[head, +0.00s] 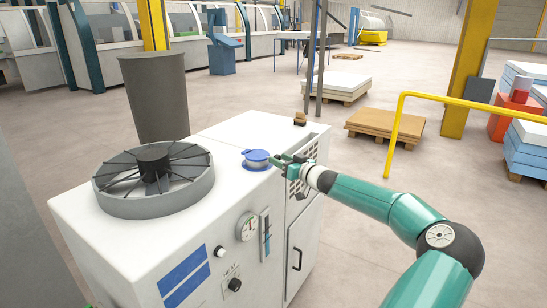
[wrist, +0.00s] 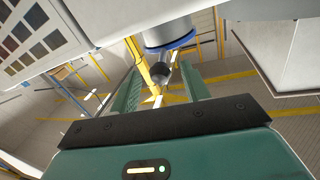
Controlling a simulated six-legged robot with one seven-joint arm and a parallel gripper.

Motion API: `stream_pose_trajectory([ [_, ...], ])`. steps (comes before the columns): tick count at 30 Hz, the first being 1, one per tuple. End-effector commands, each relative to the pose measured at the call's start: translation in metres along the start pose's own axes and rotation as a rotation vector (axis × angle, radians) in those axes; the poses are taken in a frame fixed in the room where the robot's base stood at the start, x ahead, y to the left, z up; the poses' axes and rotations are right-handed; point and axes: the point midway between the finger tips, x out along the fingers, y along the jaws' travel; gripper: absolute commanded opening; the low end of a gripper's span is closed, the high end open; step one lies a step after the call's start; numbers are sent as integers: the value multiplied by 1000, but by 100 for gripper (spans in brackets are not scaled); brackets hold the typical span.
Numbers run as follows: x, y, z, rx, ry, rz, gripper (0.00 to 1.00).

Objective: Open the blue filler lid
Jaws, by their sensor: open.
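The filler with its blue lid (head: 257,158) sits on the white machine top, near its right edge; a paler disc shows inside the blue ring. The lid looks flat on the filler, but I cannot tell whether it is fully shut. In the wrist view its blue rim (wrist: 172,44) shows beyond the fingers, with a small dark rounded piece (wrist: 161,73) below it. My gripper (head: 282,160) is just right of the lid, with its fingers pointing at it. In the wrist view my gripper (wrist: 161,88) is open, with the dark piece seen between the fingers; contact cannot be told.
The white machine cabinet (head: 130,250) carries a large round fan (head: 155,178) left of the filler, and a gauge (head: 247,226) on its front. A small brown object (head: 300,118) stands at the back corner. A yellow rail (head: 393,135) rises behind my arm.

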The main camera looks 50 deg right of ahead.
Motion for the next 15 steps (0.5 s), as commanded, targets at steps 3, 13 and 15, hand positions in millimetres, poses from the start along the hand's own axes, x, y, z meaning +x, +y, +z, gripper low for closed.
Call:
stream_pose_trajectory([
  [3,22,-1,0,-1,0,-4,46],
  [13,42,1,0,-1,-1,-3,46],
  [15,42,1,0,-1,-1,-3,46],
])
